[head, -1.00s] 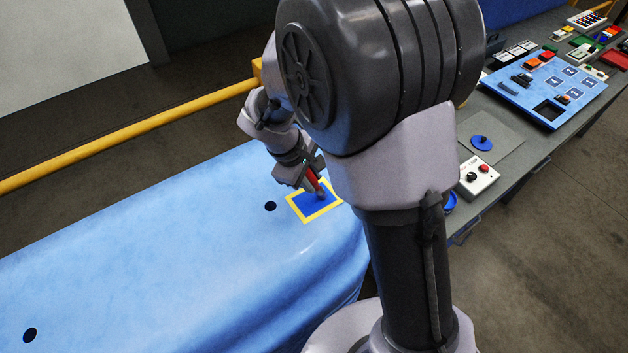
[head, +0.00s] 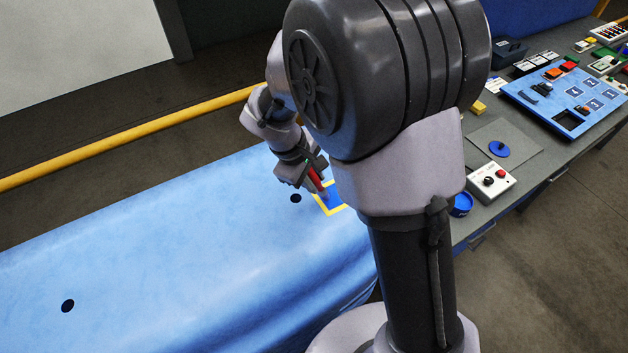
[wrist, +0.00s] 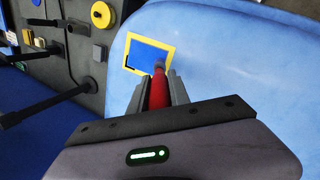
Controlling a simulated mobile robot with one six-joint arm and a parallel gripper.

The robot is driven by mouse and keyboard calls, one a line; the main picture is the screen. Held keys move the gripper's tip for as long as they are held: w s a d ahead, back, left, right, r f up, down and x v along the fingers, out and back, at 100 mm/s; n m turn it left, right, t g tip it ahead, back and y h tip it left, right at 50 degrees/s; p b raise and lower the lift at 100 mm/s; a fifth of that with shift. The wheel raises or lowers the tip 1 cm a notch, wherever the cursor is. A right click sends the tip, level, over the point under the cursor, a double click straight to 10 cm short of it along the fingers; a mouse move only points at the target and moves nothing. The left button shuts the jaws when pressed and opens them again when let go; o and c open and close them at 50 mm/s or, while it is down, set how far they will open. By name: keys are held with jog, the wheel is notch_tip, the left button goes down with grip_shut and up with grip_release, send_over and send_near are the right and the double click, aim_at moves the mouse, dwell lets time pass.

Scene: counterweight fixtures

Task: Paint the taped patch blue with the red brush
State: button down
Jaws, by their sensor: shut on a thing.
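The taped patch (head: 334,199) is a blue square inside a yellow tape border on a large light-blue curved panel (head: 190,240). In the wrist view the patch (wrist: 150,54) looks mostly deep blue, with a small dark mark at its lower left corner. In the head view my gripper (head: 312,178) is over the patch's left side, and my arm hides part of the surroundings.
A grey bench at right holds a blue pot (head: 461,204), a white control box (head: 490,182), a blue disc (head: 499,149) and a blue fixture board (head: 568,100). A yellow rail (head: 120,142) runs behind the panel. A dark hole (head: 296,198) lies left of the patch.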

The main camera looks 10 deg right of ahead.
jog(key=shift+d+r+p, duration=0.1)
jog(key=shift+r+p, duration=0.2)
jog(key=shift+r, duration=0.35)
jog(key=shift+p+v, duration=0.65)
jog(key=shift+v, duration=0.1)
jog(key=shift+w+d+r+p, duration=0.1)
jog(key=shift+w+r+p, duration=0.05)
jog(key=shift+r+p, duration=1)
jog(key=shift+r, duration=0.1)
